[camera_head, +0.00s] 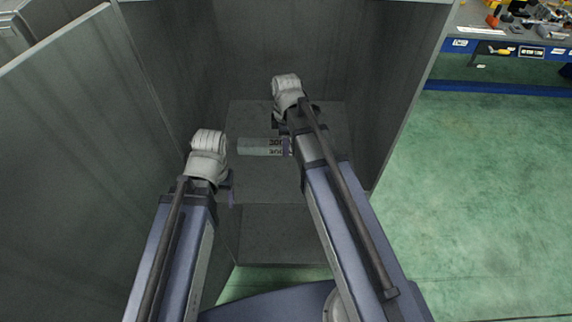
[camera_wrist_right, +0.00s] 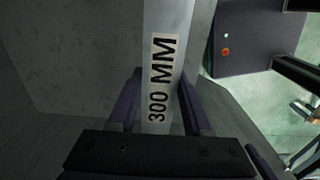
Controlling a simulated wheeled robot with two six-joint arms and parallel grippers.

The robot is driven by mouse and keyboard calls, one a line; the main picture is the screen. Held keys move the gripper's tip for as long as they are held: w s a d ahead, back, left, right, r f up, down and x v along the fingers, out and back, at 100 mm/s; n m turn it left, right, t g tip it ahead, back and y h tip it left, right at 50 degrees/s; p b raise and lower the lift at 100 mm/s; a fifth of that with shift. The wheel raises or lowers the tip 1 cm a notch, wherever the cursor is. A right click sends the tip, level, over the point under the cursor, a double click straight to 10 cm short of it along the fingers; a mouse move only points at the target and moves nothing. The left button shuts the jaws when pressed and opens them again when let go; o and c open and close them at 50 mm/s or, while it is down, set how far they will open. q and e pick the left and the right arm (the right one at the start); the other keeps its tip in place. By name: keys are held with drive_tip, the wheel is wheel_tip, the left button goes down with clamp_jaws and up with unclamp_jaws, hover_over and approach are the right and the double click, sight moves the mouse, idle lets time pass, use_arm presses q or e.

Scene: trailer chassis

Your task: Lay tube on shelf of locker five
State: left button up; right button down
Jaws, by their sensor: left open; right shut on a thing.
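The tube (camera_head: 255,146) is a pale grey length lying sideways inside the open locker, over its shelf (camera_head: 250,180). In the right wrist view the tube (camera_wrist_right: 164,30) carries a label reading 300 MM and runs between the fingers. My right gripper (camera_head: 287,146) is shut on the tube near its right end; the fingers also show in the right wrist view (camera_wrist_right: 156,100). I cannot tell whether the tube touches the shelf. My left gripper (camera_head: 231,197) is open and empty, left of and nearer than the tube. The locker number is not visible.
The open locker door (camera_head: 70,150) stands on the left and the locker's side wall (camera_head: 395,100) on the right, close to both arms. A workbench (camera_head: 500,45) with several tools stands at the back right. The green floor (camera_head: 480,200) on the right is clear.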

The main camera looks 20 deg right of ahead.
sight(286, 176)
use_arm(q)
wheel_tip(286, 176, down, 15)
drive_tip(key=b, duration=1.3)
drive_tip(key=shift+r, duration=0.15)
use_arm(e)
drive_tip(key=shift+f, duration=7.35)
drive_tip(key=shift+f+b, duration=0.2)
drive_tip(key=shift+b, duration=0.1)
drive_tip(key=shift+c, duration=1.6)
unclamp_jaws()
drive_tip(key=shift+r, duration=0.15)
wheel_tip(286, 176, up, 12)
drive_tip(key=p, duration=1.2)
drive_tip(key=shift+r, duration=0.1)
use_arm(q)
wheel_tip(286, 176, up, 12)
use_arm(e)
drive_tip(key=s+a+m+h, duration=0.1)
drive_tip(key=s+a+m, duration=0.9)
drive_tip(key=s, duration=0.4)
drive_tip(key=shift+s+a+m, duration=0.15)
drive_tip(key=shift+a+m, duration=0.1)
drive_tip(key=shift+m, duration=0.25)
